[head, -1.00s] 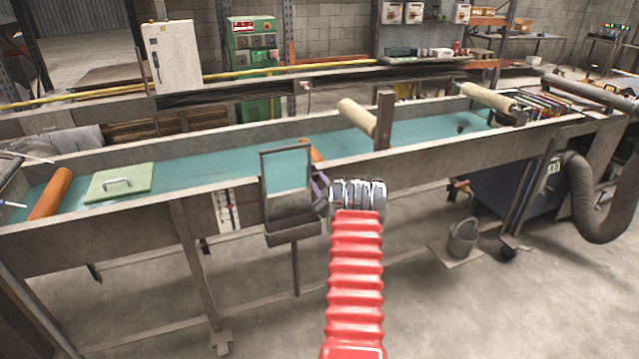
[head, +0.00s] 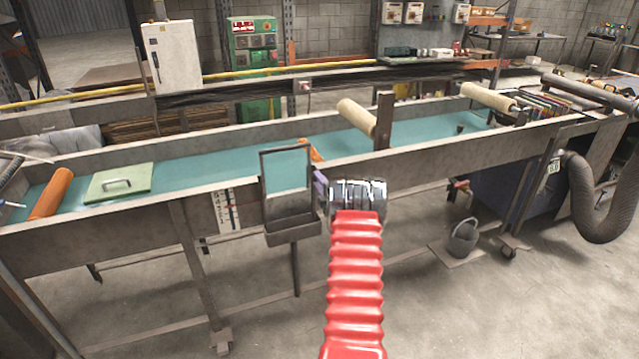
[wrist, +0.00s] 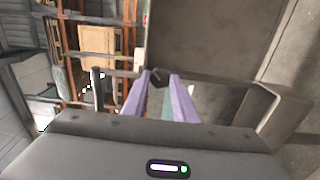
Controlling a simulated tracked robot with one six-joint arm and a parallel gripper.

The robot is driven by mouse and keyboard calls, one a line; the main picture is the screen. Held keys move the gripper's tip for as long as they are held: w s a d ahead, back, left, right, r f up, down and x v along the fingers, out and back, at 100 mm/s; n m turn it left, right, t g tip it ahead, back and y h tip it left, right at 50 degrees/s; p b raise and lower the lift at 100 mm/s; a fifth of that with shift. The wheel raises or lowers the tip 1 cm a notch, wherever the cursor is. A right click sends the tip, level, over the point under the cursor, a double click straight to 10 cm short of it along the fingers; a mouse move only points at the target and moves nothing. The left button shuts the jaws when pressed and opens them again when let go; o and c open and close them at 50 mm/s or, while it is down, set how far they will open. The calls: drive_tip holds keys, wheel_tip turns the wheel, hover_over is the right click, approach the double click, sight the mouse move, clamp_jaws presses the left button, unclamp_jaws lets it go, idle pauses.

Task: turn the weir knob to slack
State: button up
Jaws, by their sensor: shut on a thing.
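My gripper (wrist: 161,80) has two purple fingers that converge on a small dark knob (wrist: 157,75) in the wrist view. The fingers are shut on it, one on each side, and cover part of it. In the head view my gripper (head: 320,184) shows only as a bit of purple beside my shiny wrist, at the near wall of the trough. The knob is hidden there behind my wrist and the metal frame. I cannot read the knob's setting in either view.
A grey metal holder with an upright frame (head: 291,228) stands just left of my gripper. A white scale plate (head: 227,212) is on the trough's near wall (head: 120,220). A green lid (head: 120,184) and an orange roller (head: 52,194) lie at left. Open floor lies in front.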

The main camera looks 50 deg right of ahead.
drive_tip(key=n, duration=0.9)
drive_tip(key=shift+a+f, duration=0.1)
drive_tip(key=shift+f, duration=0.35)
drive_tip(key=o, duration=1)
drive_tip(key=shift+r, duration=0.25)
drive_tip(key=shift+o, duration=0.2)
drive_tip(key=shift+s, duration=0.15)
drive_tip(key=v, duration=1.3)
drive_tip(key=shift+s+a, duration=0.15)
drive_tip(key=shift+s, duration=0.05)
drive_tip(key=shift+f, duration=0.1)
